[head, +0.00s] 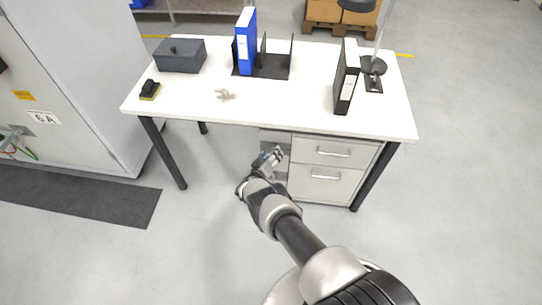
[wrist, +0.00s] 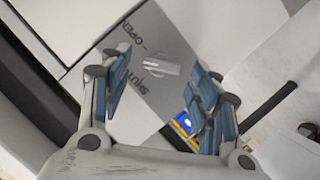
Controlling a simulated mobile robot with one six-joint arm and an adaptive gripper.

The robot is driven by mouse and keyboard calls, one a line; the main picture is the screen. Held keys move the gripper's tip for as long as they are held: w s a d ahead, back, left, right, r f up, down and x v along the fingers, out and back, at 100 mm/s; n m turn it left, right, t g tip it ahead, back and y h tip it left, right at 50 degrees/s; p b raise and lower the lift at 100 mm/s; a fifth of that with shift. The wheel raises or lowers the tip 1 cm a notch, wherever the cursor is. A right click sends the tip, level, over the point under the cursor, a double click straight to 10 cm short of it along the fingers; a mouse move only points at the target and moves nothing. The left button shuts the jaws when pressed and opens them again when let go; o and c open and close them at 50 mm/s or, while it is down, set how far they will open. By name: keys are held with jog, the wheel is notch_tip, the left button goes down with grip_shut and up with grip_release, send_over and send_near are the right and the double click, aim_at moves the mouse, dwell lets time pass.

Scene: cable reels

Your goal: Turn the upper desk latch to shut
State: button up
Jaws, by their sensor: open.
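In the wrist view a grey panel carries the words OPEN and SHUT beside a small pale latch handle (wrist: 163,67). The handle lies between my gripper's fingers (wrist: 160,88), ahead of them, and looks apart from both. Whether this is the upper latch is not clear from this view. My gripper is open, with blue pads on both fingers and nothing held. In the head view my gripper (head: 272,156) is below the desk top, at the left side of the drawer unit (head: 315,172). The latch is too small or hidden to make out there.
The white desk (head: 290,108) stands above my gripper. On it are a grey box (head: 180,56), a blue binder (head: 246,42), a black binder (head: 346,77) and keys (head: 225,95). A dark desk leg (head: 163,155) stands to the left, with open floor between.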

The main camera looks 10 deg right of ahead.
jog(key=shift+s, duration=0.1)
jog(key=v, duration=1.2)
